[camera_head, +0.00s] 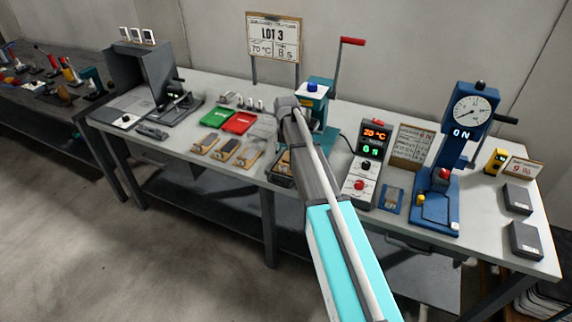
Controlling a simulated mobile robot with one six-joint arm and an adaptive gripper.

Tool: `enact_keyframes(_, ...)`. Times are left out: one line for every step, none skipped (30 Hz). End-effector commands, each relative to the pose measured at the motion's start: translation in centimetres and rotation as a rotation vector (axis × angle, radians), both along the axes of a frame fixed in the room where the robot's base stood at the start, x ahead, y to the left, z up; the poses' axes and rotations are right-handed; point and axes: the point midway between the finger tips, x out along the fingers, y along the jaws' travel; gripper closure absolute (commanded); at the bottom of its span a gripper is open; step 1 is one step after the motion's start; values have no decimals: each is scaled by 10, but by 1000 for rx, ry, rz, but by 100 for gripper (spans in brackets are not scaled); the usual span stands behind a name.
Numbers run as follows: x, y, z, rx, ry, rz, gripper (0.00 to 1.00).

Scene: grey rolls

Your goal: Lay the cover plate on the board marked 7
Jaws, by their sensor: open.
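Several small tan boards or blocks lie in a row at the front of the bench: a left one (205,143), a middle one (228,150) with a dark top and a right one (248,158). Another tan piece sits in a dark holder (280,179), partly hidden by my arm. Any numbers on them are too small to read, so I cannot tell which is marked 7. I cannot single out the cover plate. My arm reaches over the middle of the bench, and its gripper end is hidden behind my own links.
A green tray (217,117) and red tray (239,123) lie behind the row. A teal press (325,137) with a red-handled lever, a control box (366,165) and a blue dial press (463,155) stand to the right. Dark blocks (526,240) lie at the right end.

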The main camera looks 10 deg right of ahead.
Motion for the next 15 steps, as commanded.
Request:
enact_keyframes(0,0,-1,0,0,0,9)
enact_keyframes(0,0,0,0,0,0,9)
enact_keyframes(0,0,0,0,0,0,9)
enact_keyframes(0,0,0,0,0,0,9)
enact_keyframes(0,0,0,0,0,0,9)
enact_keyframes(0,0,0,0,0,0,9)
enact_keyframes(0,0,0,0,0,-1,9)
enact_keyframes(0,0,0,0,0,-1,9)
enact_keyframes(0,-1,0,0,0,-1,9)
enact_keyframes(0,-1,0,0,0,-1,9)
enact_keyframes(0,-1,-1,0,0,-1,9)
enact_keyframes(0,-1,-1,0,0,-1,9)
enact_keyframes(0,-1,-2,0,0,-1,9)
enact_keyframes(0,-1,-3,0,0,-1,9)
enact_keyframes(0,0,-5,0,0,-1,9)
